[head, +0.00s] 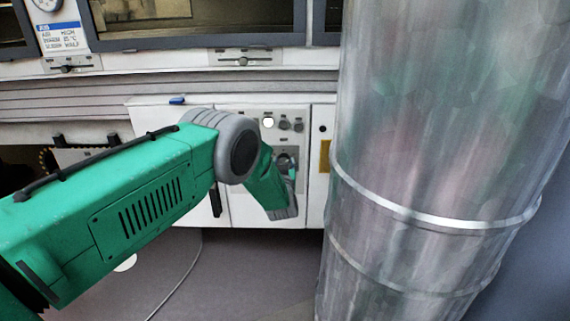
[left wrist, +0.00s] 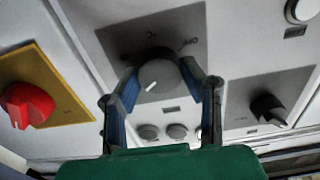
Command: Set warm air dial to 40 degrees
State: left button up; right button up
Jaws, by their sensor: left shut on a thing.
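The warm air dial is most likely the round grey knob (left wrist: 160,75) on a dark grey plate (left wrist: 118,42) with small markings, too blurred to read. A white pointer line on the knob points to the lower left in the left wrist view. My left gripper (left wrist: 166,80) has its two blue-padded fingers on either side of this knob and is shut on it. In the head view the left gripper (head: 290,178) is at the white cabinet's control panel, where my wrist partly hides the dial. My right gripper is in neither view.
In the left wrist view a red knob (left wrist: 27,105) on a yellow plate (left wrist: 58,82) is at the left, and a black knob (left wrist: 267,108) at the right. A large metal duct (head: 440,150) stands close on the right in the head view.

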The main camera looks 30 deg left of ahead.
pick_arm(q)
jog(key=m, duration=0.2)
jog(key=r+m, duration=0.1)
jog(key=m, duration=0.2)
jog(key=shift+w+a+m+b, duration=0.1)
jog(key=shift+w+m+b, duration=0.1)
jog(key=shift+m+b, duration=0.15)
jog(key=m+b, duration=0.1)
jog(key=m, duration=0.5)
dwell(0.5)
jog(key=o, duration=1.1)
jog(key=shift+o, duration=0.2)
jog(key=shift+d+f, duration=0.2)
jog(key=shift+f, duration=0.1)
jog(key=shift+s+d, duration=0.1)
jog(key=shift+s, duration=0.05)
